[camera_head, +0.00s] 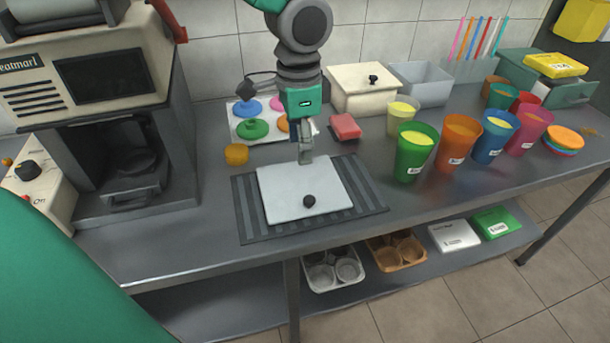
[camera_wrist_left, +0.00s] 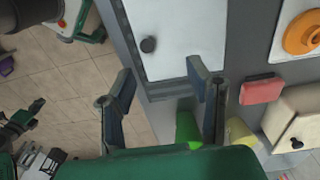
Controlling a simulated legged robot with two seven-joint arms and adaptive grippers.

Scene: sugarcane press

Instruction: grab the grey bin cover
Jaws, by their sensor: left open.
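The grey bin cover (camera_head: 280,190) is a flat, pale grey square with a black knob (camera_head: 309,201) near its front edge. It lies on a dark striped mat on the counter. My left gripper (camera_head: 306,158) points down over the cover's back edge; the head view does not settle whether it touches. In the left wrist view, my left gripper (camera_wrist_left: 162,85) is open with nothing between its fingers. The cover (camera_wrist_left: 187,28) and its knob (camera_wrist_left: 148,45) lie beyond the fingertips. Dark jointed parts at that view's lower left may be my right arm; its jaws are unclear.
An open grey bin (camera_head: 424,84) stands at the back beside a cream lidded box (camera_head: 365,90). A red sponge (camera_head: 345,127) and colored discs lie behind the mat. Several cups stand right, including a green one (camera_head: 414,160). A machine (camera_head: 105,90) stands left.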

